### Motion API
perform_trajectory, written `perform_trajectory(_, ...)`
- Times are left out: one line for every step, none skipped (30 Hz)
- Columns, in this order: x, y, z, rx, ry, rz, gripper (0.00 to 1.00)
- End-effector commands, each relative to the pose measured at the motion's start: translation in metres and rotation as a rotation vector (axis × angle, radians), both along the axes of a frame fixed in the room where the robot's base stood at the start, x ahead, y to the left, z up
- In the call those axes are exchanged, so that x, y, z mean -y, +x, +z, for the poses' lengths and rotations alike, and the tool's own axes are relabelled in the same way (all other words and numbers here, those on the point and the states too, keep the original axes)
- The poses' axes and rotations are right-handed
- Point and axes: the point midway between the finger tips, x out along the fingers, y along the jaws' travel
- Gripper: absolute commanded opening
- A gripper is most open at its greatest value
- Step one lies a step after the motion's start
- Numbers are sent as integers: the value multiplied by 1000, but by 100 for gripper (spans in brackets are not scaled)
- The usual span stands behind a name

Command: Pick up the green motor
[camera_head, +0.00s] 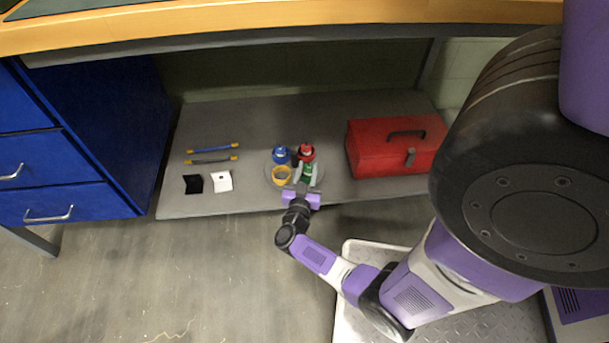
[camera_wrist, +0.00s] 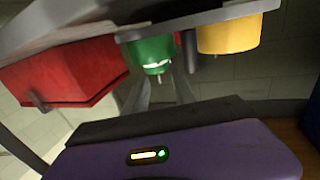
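The green motor (camera_head: 309,169) stands on a round grey tray (camera_head: 267,173) on the low shelf, at the tray's right side. In the wrist view, the green motor (camera_wrist: 152,51) is turned upside down in the picture. My gripper (camera_head: 306,176) reaches in from the front at the tray's edge, with its fingers apart and the green motor in line with the gap. In the wrist view, a clear gap shows between my gripper's fingers (camera_wrist: 163,80). I cannot tell whether either finger touches the motor, and the fingers partly hide its lower part.
A red motor (camera_head: 305,151) is just behind the green one, a blue one (camera_head: 281,155) is back left, and a yellow one (camera_head: 281,175) is left. A red toolbox (camera_head: 390,156) stands right. The tabletop (camera_head: 250,29) overhangs the shelf (camera_head: 240,115). Blue drawers (camera_head: 115,130) stand left.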

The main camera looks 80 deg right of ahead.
Motion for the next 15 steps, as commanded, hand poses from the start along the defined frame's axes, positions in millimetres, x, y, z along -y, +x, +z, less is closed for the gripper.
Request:
perform_trajectory(5,0,-2,1,-1,-1,31)
perform_trajectory(8,0,-2,1,-2,-1,31)
perform_trajectory(13,0,-2,2,-2,0,31)
perform_trajectory(17,0,-2,2,-2,0,31)
perform_trajectory(22,1,-3,3,-2,0,31)
perform_trajectory(28,0,-3,3,-2,0,31)
perform_trajectory(33,0,-3,4,-2,-1,31)
perform_trajectory(37,0,-3,3,-2,0,31)
perform_trajectory(42,0,-2,3,-2,1,31)
perform_trajectory(45,1,-2,2,-2,2,31)
perform_trajectory(48,1,-2,2,-2,3,31)
perform_trajectory(50,1,-1,1,-2,2,31)
perform_trajectory(52,1,-1,1,-2,3,31)
perform_trajectory(53,0,0,1,-2,4,31)
perform_trajectory(53,1,0,1,-1,4,31)
